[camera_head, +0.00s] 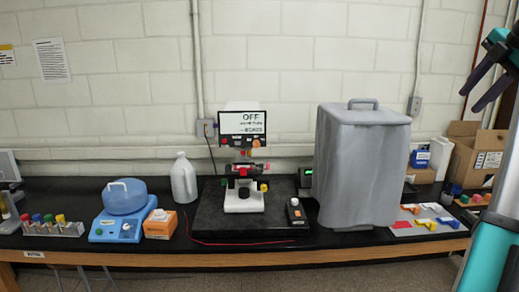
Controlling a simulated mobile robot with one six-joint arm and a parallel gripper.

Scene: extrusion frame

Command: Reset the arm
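My arm enters at the right edge of the head view, with teal and grey parts. My gripper (470,101) is raised in front of the wall at the upper right, well above the bench. Its two dark fingers point down and left, with a gap between their tips. Nothing shows between them. The gripper is apart from everything on the bench. Part of my arm is cut off by the right edge of the picture.
A black bench (265,257) runs along the wall. It bears a large grey lidded bin (362,165), a device with an "OFF" display (242,123), a white jug (183,178) and a blue-domed machine (124,197). Cardboard boxes (468,160) stand near my arm.

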